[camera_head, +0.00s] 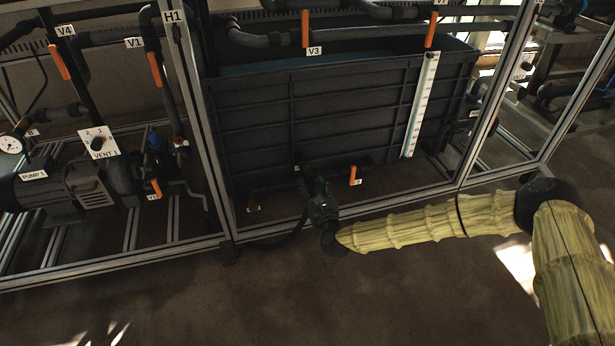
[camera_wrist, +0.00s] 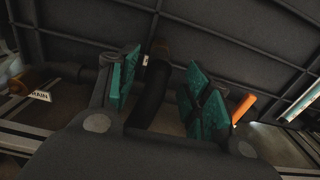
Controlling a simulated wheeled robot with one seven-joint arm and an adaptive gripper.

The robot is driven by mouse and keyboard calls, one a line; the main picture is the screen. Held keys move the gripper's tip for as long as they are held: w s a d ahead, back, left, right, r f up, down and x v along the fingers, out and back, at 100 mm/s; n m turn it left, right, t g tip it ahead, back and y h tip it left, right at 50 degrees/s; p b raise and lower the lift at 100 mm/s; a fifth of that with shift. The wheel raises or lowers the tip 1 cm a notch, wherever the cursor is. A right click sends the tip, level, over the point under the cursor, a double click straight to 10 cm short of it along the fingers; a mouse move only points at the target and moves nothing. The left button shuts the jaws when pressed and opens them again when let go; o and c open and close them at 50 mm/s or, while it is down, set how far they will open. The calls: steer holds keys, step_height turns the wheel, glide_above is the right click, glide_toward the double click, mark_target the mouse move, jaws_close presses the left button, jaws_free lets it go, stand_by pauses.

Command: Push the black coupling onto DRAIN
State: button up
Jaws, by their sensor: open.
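My gripper (camera_head: 318,190) is low in front of the dark tank in the head view. In the wrist view my gripper (camera_wrist: 162,92) is open, with green pads on either side of a black, curved, hose-like piece (camera_wrist: 151,98). This piece has a brownish far end and looks like the black coupling with its hose; I cannot tell whether the pads touch it. The DRAIN label (camera_wrist: 40,95) is at the left of the wrist view, beside a brass-coloured fitting (camera_wrist: 28,80). This fitting seems to be the small one (camera_head: 253,208) under the tank in the head view, left of my gripper.
The ribbed tank (camera_head: 345,115) stands close behind my gripper, inside a metal frame. An orange valve handle (camera_head: 353,175) is just right of my gripper; it also shows in the wrist view (camera_wrist: 243,108). A dark hose (camera_head: 285,237) runs along the frame's lower rail. The floor in front is clear.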

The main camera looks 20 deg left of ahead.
mark_target(310, 181)
steer(key=b+x, duration=0.2)
steer(key=x, duration=0.1)
steer(key=shift+w+a+f, duration=0.15)
steer(key=shift+w, duration=0.05)
steer(key=shift+b+x, duration=0.35)
steer(key=shift+x, duration=0.5)
jaws_close()
